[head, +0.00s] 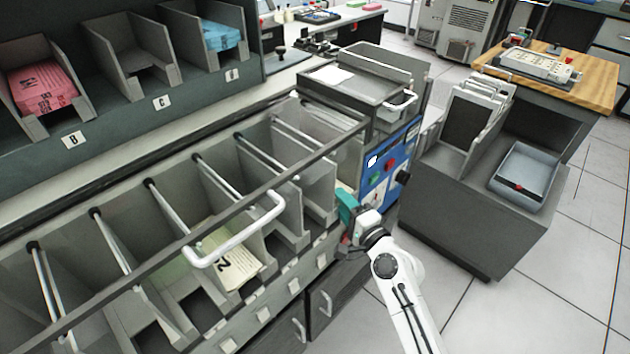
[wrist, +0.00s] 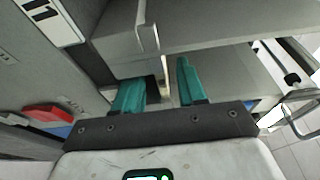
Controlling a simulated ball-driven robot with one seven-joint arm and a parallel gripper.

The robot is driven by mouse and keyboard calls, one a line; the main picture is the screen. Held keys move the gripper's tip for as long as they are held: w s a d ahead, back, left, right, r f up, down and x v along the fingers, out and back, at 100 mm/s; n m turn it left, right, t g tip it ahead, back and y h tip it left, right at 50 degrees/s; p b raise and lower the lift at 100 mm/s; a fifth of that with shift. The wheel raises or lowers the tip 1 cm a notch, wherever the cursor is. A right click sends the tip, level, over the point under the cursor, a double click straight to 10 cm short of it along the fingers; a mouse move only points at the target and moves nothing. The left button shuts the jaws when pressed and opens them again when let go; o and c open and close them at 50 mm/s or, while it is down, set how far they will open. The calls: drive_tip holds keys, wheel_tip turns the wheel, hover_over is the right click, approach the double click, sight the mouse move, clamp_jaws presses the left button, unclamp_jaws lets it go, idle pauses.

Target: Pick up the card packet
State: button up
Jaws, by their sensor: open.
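Several card packets show in the head view. A cream packet (head: 228,262) marked 2 lies in a pocket of the sorter, partly behind a white bar handle. A pink packet (head: 43,88) sits in the bin labelled B, and a blue packet (head: 220,36) sits in a bin further right on the shelf. I cannot tell which one the task means. My gripper (head: 350,212), with teal fingers, is at the right end of the sorter, in front of its blue control panel. In the wrist view my gripper (wrist: 158,88) is open, with grey pocket walls ahead.
The sorter's grey dividers and metal rods (head: 215,180) stand left of my gripper, under a long dark rail. The blue control panel (head: 388,165) is close behind it. A grey cart (head: 480,215) with a blue-grey tray (head: 526,176) stands right. Tiled floor is clear beyond.

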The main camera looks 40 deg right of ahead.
drive_tip(key=shift+x, duration=1.05)
clamp_jaws()
